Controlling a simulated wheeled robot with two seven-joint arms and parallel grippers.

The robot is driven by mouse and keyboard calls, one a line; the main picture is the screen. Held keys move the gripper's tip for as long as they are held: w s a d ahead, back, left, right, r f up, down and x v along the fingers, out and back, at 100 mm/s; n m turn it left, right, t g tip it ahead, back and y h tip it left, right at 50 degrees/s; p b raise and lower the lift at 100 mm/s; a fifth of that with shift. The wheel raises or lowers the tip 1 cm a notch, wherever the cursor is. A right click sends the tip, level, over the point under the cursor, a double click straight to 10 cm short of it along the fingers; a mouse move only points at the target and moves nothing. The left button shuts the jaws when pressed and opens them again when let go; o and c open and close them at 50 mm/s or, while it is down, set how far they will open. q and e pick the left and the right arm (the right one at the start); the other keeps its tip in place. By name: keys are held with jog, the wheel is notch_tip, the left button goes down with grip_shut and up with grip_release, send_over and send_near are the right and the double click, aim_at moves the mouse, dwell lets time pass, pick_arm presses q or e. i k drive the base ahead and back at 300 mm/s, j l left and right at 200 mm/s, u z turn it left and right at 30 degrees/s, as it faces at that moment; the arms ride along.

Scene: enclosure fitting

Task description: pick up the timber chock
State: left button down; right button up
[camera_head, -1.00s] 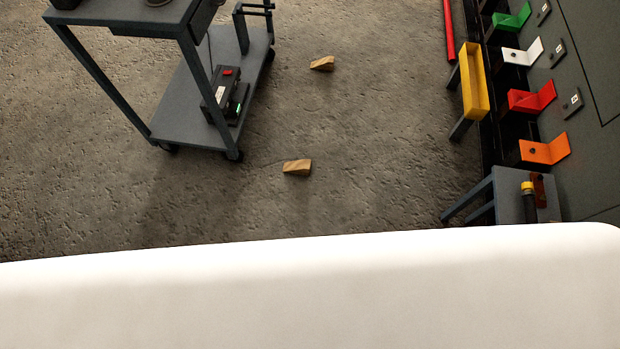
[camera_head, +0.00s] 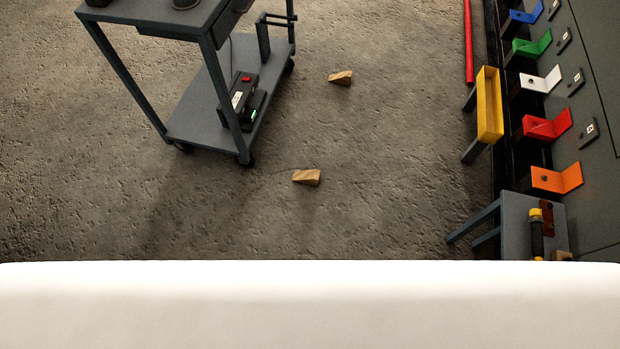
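Two wooden wedge-shaped blocks that look like timber chocks lie on the concrete floor. The nearer timber chock (camera_head: 306,177) lies in the middle of the view, to the right of the cart's front wheel. The farther timber chock (camera_head: 341,77) lies higher in the view, right of the cart. Both lie apart from everything else. Neither of my grippers shows in the head view. A broad white surface fills the bottom of the view and hides the floor there.
A grey wheeled cart (camera_head: 212,125) with a black device (camera_head: 241,92) on its lower shelf stands at the left. At right are a yellow tray (camera_head: 489,105), a small grey table (camera_head: 517,212) and a panel with coloured brackets (camera_head: 556,178). The floor between is clear.

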aim_at(311, 177)
jog(key=i+l+u, duration=0.35)
jog(key=i+l, duration=0.25)
jog(key=l, duration=0.2)
jog(key=i+l+u, duration=0.2)
jog(key=l, duration=0.3)
